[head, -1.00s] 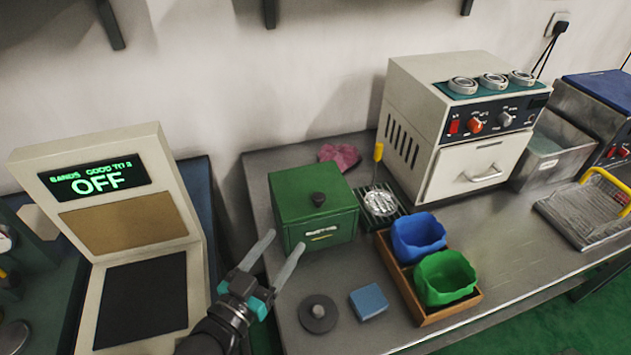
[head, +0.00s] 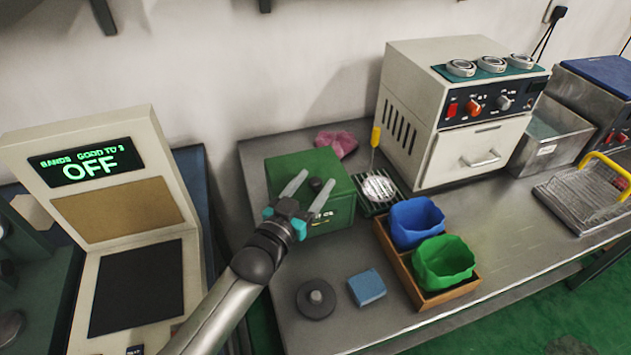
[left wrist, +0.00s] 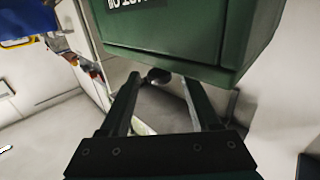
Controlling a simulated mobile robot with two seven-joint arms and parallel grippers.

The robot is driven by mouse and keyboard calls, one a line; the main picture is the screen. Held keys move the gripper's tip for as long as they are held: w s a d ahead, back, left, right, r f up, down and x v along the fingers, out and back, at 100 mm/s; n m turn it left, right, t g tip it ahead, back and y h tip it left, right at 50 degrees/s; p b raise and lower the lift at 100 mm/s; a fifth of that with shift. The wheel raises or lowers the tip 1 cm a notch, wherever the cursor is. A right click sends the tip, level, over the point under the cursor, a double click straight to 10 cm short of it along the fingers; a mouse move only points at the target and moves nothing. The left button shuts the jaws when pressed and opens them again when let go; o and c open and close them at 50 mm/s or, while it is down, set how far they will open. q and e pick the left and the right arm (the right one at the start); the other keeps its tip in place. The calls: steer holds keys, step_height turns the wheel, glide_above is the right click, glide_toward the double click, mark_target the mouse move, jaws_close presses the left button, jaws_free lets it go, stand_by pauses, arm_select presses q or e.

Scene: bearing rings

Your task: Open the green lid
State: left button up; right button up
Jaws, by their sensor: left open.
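The green lid (head: 326,163) lies flat and closed on the green box (head: 340,212), which has a label on its front. A dark knob (head: 316,184) stands on the lid's top. My left gripper (head: 315,182) is open, with its fingers over the lid and the knob between them in the head view. In the left wrist view the box (left wrist: 180,35) fills the top. There the dark knob (left wrist: 158,75) shows between the tips of the open fingers (left wrist: 160,84). Whether the fingers touch the knob, I cannot tell. My right gripper is not in view.
A pink cloth (head: 337,142) and a rack with a yellow-handled tool (head: 375,137) are behind and right of the box. A wooden tray (head: 402,275) holds blue and green bins. A grey disc (head: 316,299) and blue block (head: 367,287) lie in front.

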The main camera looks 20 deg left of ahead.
arm_select(q)
steer(key=shift+w+d, duration=0.1)
steer(key=shift+w, duration=0.55)
jaws_close()
stand_by(1.1)
